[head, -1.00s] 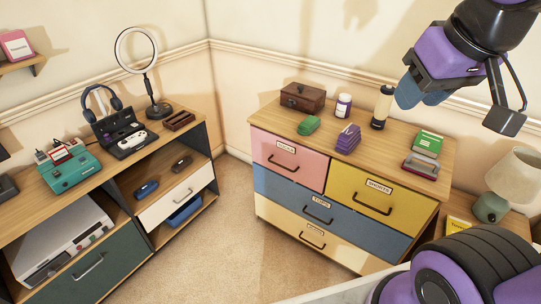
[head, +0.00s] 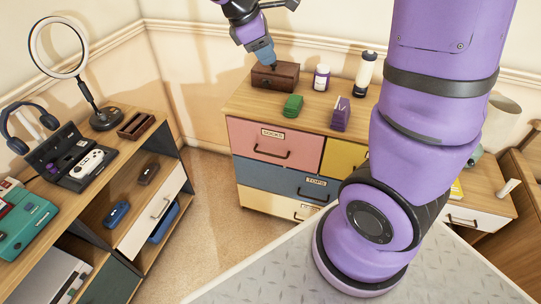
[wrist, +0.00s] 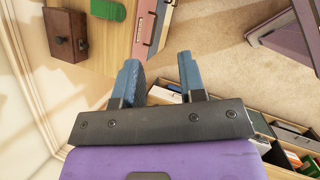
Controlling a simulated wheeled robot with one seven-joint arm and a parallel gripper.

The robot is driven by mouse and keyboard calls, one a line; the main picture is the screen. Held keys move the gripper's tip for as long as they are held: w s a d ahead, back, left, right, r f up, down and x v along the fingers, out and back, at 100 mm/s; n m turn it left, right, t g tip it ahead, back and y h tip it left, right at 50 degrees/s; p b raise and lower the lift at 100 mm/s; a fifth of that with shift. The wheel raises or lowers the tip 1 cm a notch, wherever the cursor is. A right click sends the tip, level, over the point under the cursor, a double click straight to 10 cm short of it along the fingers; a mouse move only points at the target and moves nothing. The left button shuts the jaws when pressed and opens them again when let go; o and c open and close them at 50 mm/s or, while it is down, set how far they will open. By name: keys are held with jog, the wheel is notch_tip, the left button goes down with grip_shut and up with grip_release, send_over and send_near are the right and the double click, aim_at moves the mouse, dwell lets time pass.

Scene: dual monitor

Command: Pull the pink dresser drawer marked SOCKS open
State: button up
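The pink SOCKS drawer (head: 252,143) is the upper left drawer of the wooden dresser (head: 245,104) and looks shut. It has a dark bar handle (head: 272,153) below a label reading SOCKS. In the wrist view the pink drawer front (wrist: 146,32) shows edge-on near the top, beyond the fingers. My gripper (head: 265,57) is up by the wall, at the back left of the dresser, in front of part of the brown box in the head view. In the wrist view my gripper (wrist: 159,80) is open and empty, apart from the drawer and its handle.
The brown box (head: 275,78), a green item (head: 292,106), a purple item (head: 341,114), a white-lidded bottle (head: 321,77) and a lantern-like cylinder (head: 366,74) stand on the dresser. A side shelf unit (head: 117,170) stands left. Carpet (head: 205,195) lies clear between them. My arm hides the dresser's right part.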

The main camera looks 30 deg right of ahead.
aim_at(270, 155)
jog(key=w+f+n+h, duration=0.2)
jog(key=w+f+n, duration=0.25)
jog(key=f, duration=0.45)
jog(key=w+f+n+h, duration=0.3)
jog(key=w+f+n, duration=0.15)
jog(key=f, duration=0.35)
jog(key=w+f+n+h, duration=0.2)
jog(key=w+f+n, duration=0.25)
jog(key=f, duration=0.45)
notch_tip(270, 155, down, 27)
jog(key=s+d+n+t+h, duration=0.25)
jog(key=n+t, duration=0.25)
jog(key=n, duration=1)
jog(key=x, duration=0.9)
jog(key=shift+w+r, duration=0.15)
jog(key=shift+w, duration=0.15)
grip_shut()
